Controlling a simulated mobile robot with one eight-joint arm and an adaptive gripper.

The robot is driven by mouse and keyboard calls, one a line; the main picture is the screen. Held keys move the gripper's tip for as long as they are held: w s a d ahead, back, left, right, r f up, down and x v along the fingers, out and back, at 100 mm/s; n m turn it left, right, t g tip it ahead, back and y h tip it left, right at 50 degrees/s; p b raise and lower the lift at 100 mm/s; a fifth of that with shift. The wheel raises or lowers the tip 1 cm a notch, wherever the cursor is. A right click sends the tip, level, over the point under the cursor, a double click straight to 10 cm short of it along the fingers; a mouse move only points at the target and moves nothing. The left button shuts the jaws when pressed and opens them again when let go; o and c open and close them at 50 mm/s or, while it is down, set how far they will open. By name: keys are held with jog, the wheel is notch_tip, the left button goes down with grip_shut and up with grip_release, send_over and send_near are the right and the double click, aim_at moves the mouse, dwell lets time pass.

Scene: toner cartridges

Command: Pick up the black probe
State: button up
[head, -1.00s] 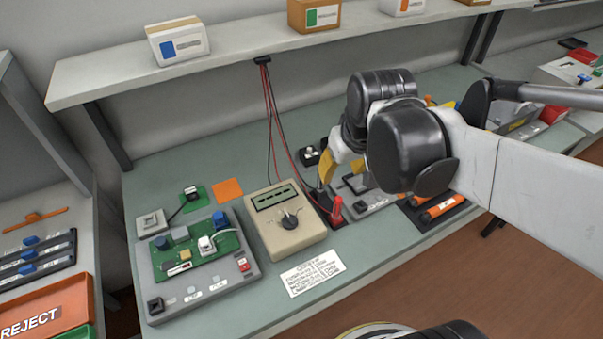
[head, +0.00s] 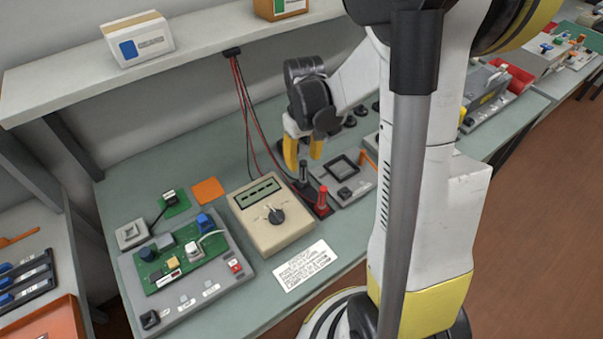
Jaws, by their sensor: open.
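The black probe (head: 303,172) stands upright in a dark holder (head: 311,196) beside the beige meter, just behind and left of the red probe (head: 322,197). My gripper (head: 302,166) has yellow fingers pointing down, spread apart and empty. In the picture the fingertips lie either side of the black probe's top. I cannot tell from this view how far they are from it in depth.
The beige meter (head: 270,215) stands left of the holder. A grey fixture (head: 346,180) stands close on the right. Red and black cables (head: 243,100) hang from the shelf (head: 190,62) behind. A green circuit board (head: 180,258) sits in a grey tray at left. A printed card (head: 305,265) lies in front.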

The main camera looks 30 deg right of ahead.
aim_at(303, 172)
notch_tip(303, 172, down, 5)
jog(key=shift+f+b, duration=0.1)
jog(key=shift+b, duration=1.15)
grip_shut()
